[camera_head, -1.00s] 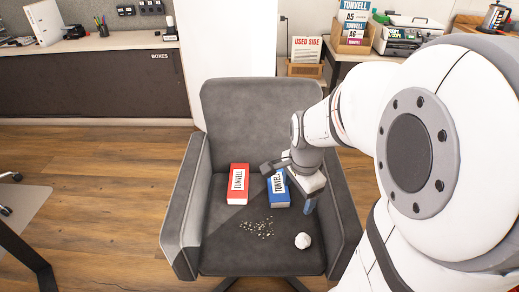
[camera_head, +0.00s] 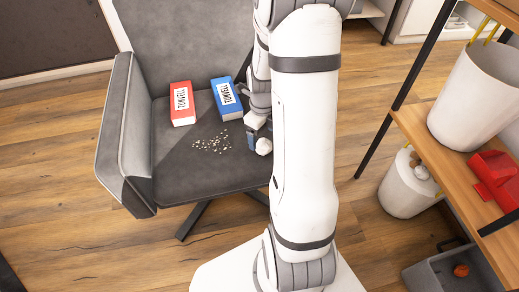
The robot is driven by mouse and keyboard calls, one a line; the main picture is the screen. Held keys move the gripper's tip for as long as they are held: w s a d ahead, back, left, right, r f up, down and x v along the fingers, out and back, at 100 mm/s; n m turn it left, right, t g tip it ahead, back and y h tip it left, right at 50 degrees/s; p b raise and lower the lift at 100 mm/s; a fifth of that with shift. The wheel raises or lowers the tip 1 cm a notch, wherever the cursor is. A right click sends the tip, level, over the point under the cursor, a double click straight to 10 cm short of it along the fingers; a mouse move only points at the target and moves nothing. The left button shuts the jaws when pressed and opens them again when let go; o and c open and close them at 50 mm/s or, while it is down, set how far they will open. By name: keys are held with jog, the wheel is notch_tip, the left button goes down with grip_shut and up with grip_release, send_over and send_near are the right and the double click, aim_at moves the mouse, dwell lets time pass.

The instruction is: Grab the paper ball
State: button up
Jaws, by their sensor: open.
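The white crumpled paper ball (camera_head: 264,146) lies on the grey seat of the office chair (camera_head: 176,165), near its front right part. My gripper (camera_head: 257,137) is open, low over the seat, right at the ball's far side. One dark finger shows to the left of the ball; the other finger is mostly hidden, and I cannot tell whether the ball is between them or being touched. My white arm covers the right part of the chair.
A red box (camera_head: 181,103) and a blue box (camera_head: 226,98) lie on the seat, with scattered crumbs (camera_head: 213,143) in front. At right, a wooden shelf (camera_head: 425,140) holds a white bin (camera_head: 474,95) and a red dustpan (camera_head: 495,178). Another white bin (camera_head: 405,190) and a grey tray (camera_head: 440,275) stand below.

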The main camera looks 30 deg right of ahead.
aim_at(263, 141)
jog(key=f+b, duration=0.1)
jog(key=f, duration=0.1)
jog(key=f+b, duration=0.1)
jog(key=f, duration=0.1)
jog(key=shift+d+f, duration=0.2)
jog(key=shift+f, duration=0.1)
jog(key=shift+r, duration=0.1)
jog(key=shift+c, duration=0.6)
jog(key=c, duration=0.9)
jog(key=shift+c, duration=0.3)
